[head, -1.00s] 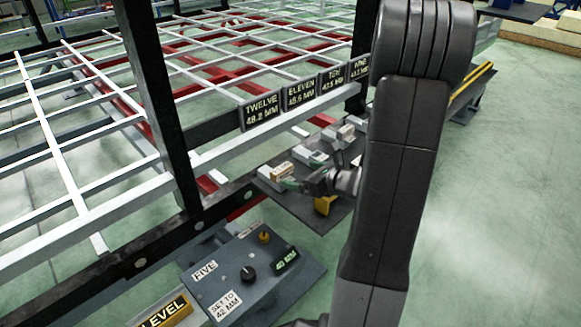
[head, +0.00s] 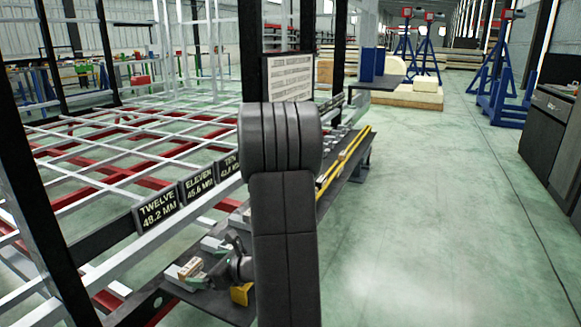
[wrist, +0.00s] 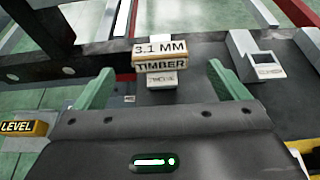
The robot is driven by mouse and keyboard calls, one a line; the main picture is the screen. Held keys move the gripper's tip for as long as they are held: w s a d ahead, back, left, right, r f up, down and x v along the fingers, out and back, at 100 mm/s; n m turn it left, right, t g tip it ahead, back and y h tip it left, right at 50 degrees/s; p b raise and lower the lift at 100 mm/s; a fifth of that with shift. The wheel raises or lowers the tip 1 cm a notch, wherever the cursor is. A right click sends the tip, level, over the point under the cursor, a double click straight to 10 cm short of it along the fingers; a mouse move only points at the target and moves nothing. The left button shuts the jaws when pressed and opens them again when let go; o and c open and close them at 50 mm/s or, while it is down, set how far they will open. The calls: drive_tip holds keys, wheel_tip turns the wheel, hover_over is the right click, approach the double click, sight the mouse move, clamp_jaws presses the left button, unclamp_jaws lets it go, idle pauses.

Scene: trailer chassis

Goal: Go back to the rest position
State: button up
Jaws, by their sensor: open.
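My gripper (wrist: 160,72) is open, with its two green fingers apart. In the wrist view a small timber block (wrist: 161,58) labelled "3.1 MM" and "TIMBER" lies ahead between the fingertips, with gaps on both sides and no visible contact. In the head view my gripper (head: 203,281) is low over the dark shelf (head: 222,307), close by the same block (head: 189,268). My arm hides part of the shelf there.
Grey blocks (wrist: 255,62) sit right of the timber block. A yellow "LEVEL" label (wrist: 24,128) is at left. The trailer frame with plates such as "TWELVE" (head: 157,210) stands left of my arm. The green floor (head: 440,220) at right is clear.

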sight(192, 266)
drive_tip(key=b+x, duration=0.2)
drive_tip(key=x, duration=0.7)
drive_tip(key=shift+f+b, duration=0.1)
drive_tip(key=shift+b, duration=0.25)
drive_tip(key=shift+w+a+r, duration=0.15)
drive_tip(key=shift+r, duration=0.05)
drive_tip(key=shift+r+p, duration=0.15)
drive_tip(key=shift+p, duration=0.2)
